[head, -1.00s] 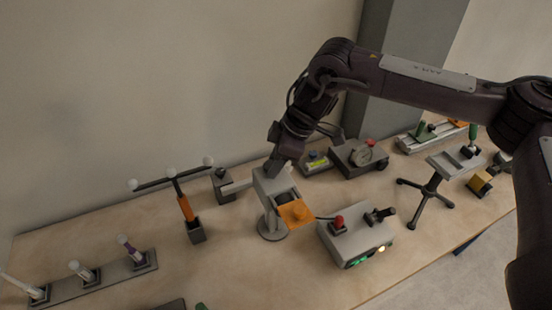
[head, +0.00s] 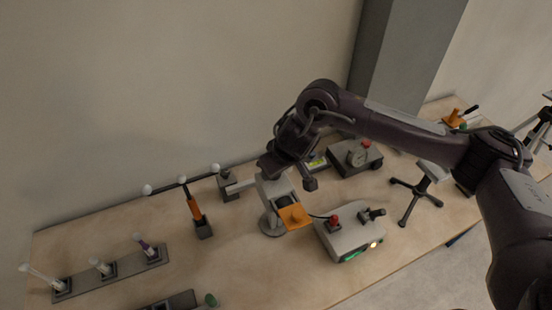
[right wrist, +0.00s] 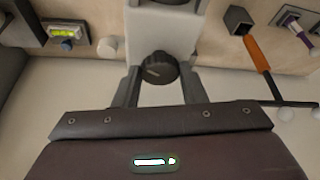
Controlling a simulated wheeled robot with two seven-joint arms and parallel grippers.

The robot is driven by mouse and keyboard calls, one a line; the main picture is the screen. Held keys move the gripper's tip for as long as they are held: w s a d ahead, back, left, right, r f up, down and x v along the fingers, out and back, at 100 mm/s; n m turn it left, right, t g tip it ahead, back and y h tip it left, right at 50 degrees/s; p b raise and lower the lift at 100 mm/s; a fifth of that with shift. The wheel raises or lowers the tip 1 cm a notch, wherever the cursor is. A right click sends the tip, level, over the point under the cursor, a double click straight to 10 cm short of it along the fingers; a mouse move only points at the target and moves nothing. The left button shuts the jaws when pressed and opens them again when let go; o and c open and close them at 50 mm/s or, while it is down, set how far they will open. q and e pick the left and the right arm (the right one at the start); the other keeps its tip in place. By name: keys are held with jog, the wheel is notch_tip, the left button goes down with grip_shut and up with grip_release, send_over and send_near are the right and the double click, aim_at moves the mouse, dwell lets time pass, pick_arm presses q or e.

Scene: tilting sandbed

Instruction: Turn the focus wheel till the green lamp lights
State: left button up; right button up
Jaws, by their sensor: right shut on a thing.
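The focus wheel (right wrist: 157,68), a dark ribbed knob with a pale mark on its face, sits on a pale grey instrument in the right wrist view. My right gripper (right wrist: 160,78) has a finger on each side of it and is shut on it. In the head view the gripper (head: 272,168) is at the top of the grey instrument (head: 268,220) with the orange plate (head: 294,216); the wheel cannot be made out there. A grey box to the right has a lit green strip (head: 351,255) and a round, warm-white glowing lamp (head: 374,244). My left gripper is out of view.
The grey box (head: 335,243) carries a red button (head: 334,219) and a black lever. A balance stand with white balls (head: 203,228) and a tube rack (head: 110,274) stand to the left. A gauge box (head: 345,160) is behind.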

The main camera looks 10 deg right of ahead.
jog(key=shift+r+m+h+p, duration=0.15)
jog(key=shift+m+h+p, duration=0.15)
jog(key=shift+m+p, duration=0.6)
jog(key=o, duration=1)
jog(key=shift+s+r, duration=0.15)
jog(key=shift+r, duration=0.15)
jog(key=v, duration=0.7)
